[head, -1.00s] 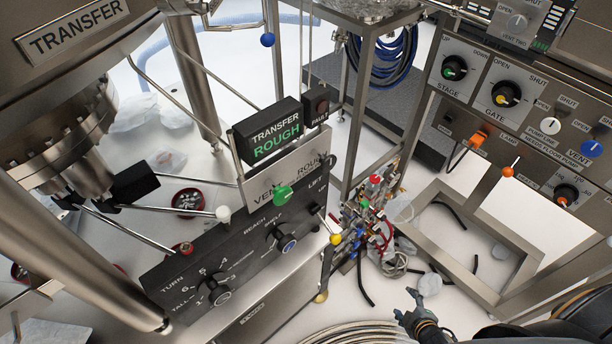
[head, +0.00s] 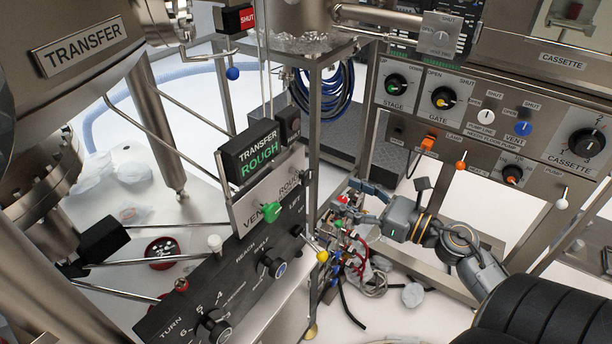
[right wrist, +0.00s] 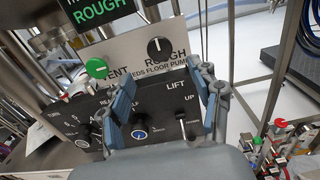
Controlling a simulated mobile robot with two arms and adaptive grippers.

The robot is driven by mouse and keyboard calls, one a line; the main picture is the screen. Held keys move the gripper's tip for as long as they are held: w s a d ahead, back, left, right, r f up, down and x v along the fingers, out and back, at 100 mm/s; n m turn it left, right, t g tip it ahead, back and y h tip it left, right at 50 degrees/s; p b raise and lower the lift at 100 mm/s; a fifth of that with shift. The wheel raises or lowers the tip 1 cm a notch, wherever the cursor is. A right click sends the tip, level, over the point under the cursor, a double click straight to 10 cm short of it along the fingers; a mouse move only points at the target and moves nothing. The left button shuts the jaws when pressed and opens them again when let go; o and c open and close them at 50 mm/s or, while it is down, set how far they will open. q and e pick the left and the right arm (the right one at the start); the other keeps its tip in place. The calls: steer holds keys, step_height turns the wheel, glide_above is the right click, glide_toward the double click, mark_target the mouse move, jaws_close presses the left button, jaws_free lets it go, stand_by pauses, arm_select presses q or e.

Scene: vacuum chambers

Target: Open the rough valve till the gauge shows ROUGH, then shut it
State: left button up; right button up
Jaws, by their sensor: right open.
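The gauge (head: 258,155) shows TRANSFER with ROUGH lit in green. The rough valve is a black round knob (right wrist: 158,48) with a white mark near its top, on the light plate above the ROUGH label in the right wrist view. In the head view its knob is hard to make out. My right gripper (head: 357,204) is open and empty, to the right of the panel. In the right wrist view its blue-padded fingers (right wrist: 162,88) are spread apart, with the knob beyond and between them, not touched. My left gripper is not in view.
The green VENT knob (head: 272,211) sits left of the rough valve. The black lower panel (head: 235,285) has dials and a yellow-tipped LIFT lever (head: 322,256). Coloured fittings and hoses (head: 345,240) crowd below my right gripper. A steel post (head: 314,120) stands behind the panel.

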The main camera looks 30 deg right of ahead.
mark_target(310, 178)
steer(key=p+x, duration=0.2)
steer(key=x, duration=0.7)
steer(key=shift+w+a+r+p, duration=0.1)
steer(key=shift+w+p, duration=0.2)
steer(key=shift+p, duration=0.1)
steer(key=shift+w+a, duration=0.25)
steer(key=shift+w, duration=0.2)
steer(key=c, duration=1.2)
